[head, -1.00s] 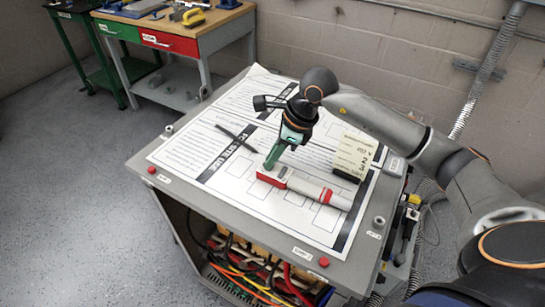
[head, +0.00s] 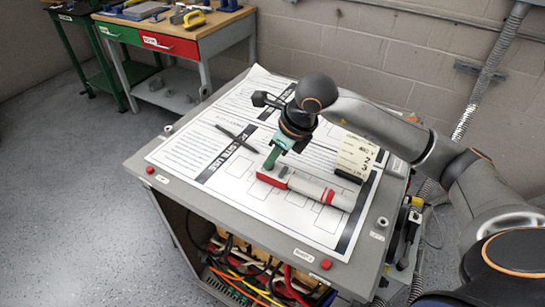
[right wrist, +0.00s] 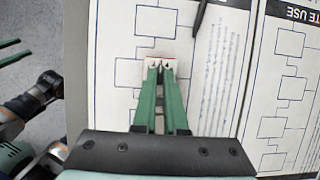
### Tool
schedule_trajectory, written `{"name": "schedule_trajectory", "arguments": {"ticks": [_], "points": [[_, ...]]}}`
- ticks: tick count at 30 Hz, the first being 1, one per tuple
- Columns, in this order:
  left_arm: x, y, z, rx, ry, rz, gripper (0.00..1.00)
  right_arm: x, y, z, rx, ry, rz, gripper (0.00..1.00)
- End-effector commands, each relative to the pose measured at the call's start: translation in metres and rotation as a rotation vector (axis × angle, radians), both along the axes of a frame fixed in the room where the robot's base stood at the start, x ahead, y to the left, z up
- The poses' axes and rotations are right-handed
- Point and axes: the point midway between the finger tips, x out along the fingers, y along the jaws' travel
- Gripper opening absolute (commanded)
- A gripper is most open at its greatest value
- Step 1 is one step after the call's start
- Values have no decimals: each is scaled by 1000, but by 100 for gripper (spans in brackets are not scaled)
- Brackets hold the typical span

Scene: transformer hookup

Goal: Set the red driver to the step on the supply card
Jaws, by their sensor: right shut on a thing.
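The red driver (head: 316,190) lies flat on the printed sheet, with a red end at left and a grey-white body pointing right. My right gripper (head: 270,166) reaches down with green fingers to its red end. In the right wrist view, the fingertips (right wrist: 161,72) are close together on a small white-and-red piece (right wrist: 168,64) with dark marks, too small to read. The fingers hide part of that end. The cream supply card (head: 358,156) stands behind the driver in a dark holder. Its handwriting includes a 2 and a 3; my arm hides part of it.
The sheet covers a grey cabinet top (head: 168,208) with red knobs at its front corners. A dark pen-like stick (head: 238,138) lies left of the gripper. Coloured cables (head: 262,285) show in the open cabinet. A workbench (head: 190,38) stands behind at left.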

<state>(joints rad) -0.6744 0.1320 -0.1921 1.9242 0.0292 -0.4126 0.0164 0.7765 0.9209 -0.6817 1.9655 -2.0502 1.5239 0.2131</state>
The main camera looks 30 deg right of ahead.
Motion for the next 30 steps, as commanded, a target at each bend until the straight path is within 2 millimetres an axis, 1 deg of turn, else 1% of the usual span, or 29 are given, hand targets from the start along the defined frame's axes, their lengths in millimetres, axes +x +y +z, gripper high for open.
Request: {"name": "schedule_trajectory", "arguments": {"ticks": [4, 5, 6, 12, 13, 20, 23, 26, 30], "points": [[1, 0, 1, -1, -2, -1, 55, 0, 0, 0, 0, 0, 1, 0], [1, 0, 1, -1, -2, -1, 55, 0, 0, 0, 0, -1, 1, 10], [1, -1, 1, -1, -3, -1, 55, 0, 0, 0, 0, -1, 1, 15], [1, -1, 1, -1, -4, -1, 55, 0, 0, 0, 1, -1, 1, 38], [1, -1, 1, -1, -5, -1, 55, 0, 0, 0, 0, 0, 1, 40], [1, -1, 1, -1, -6, -1, 55, 0, 0, 1, 0, 0, 1, 40], [1, -1, 1, -1, -6, -1, 55, -1, -1, 5, 0, -2, 1, 40], [1, 0, 1, -1, -6, -1, 55, -5, -4, 17, 0, -5, -1, 40], [2, 0, 1, -1, -6, -1, 55, -15, -9, 44, -1, -7, 0, 40]]}}
